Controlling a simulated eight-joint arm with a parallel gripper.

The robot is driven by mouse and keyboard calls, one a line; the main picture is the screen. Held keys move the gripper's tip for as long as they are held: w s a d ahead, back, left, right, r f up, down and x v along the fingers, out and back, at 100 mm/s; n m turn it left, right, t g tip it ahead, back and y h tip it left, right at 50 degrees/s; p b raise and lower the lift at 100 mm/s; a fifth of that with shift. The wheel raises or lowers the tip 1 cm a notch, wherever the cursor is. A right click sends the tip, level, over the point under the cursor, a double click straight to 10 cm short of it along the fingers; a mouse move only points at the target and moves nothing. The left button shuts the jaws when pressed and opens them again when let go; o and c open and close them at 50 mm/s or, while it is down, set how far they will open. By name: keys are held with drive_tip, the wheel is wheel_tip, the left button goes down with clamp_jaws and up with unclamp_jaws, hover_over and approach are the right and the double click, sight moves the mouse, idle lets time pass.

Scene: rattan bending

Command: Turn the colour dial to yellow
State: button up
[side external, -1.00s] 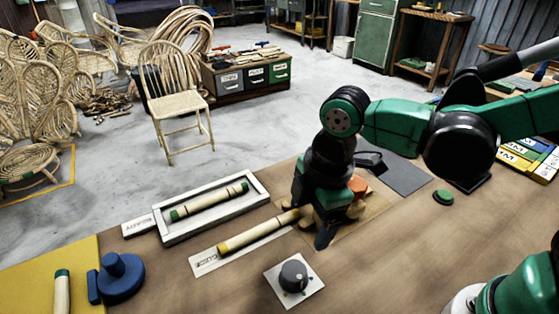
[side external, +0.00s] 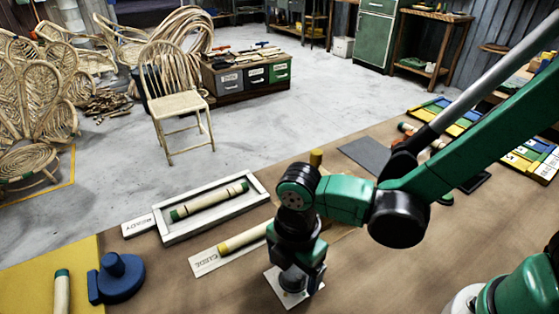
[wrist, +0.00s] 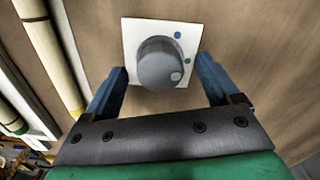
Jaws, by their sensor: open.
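The colour dial (wrist: 158,62) is a round grey knob on a white square plate (wrist: 134,27) in the wrist view. A pale spot shows on the knob's lower right. A blue dot (wrist: 177,35) and a green dot (wrist: 187,60) are on the plate to the right of the knob; no yellow dot is visible. My gripper (wrist: 161,72) is open, with one blue finger on each side of the knob and gaps between. In the side view my gripper (side external: 293,284) is down over the plate (side external: 274,276) and hides the knob.
A yellow-ended rattan pole (side external: 242,239) lies on a labelled strip behind the dial. A white tray (side external: 256,185) holds a green-ended pole. A blue round fixture (side external: 122,279) stands at the left. The tabletop between fixture and dial is clear.

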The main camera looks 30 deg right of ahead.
clamp_jaws()
drive_tip(key=shift+m, duration=0.4)
drive_tip(key=m, duration=0.4)
drive_tip(key=shift+m, duration=0.4)
drive_tip(key=m, duration=0.6)
drive_tip(key=shift+m, duration=0.3)
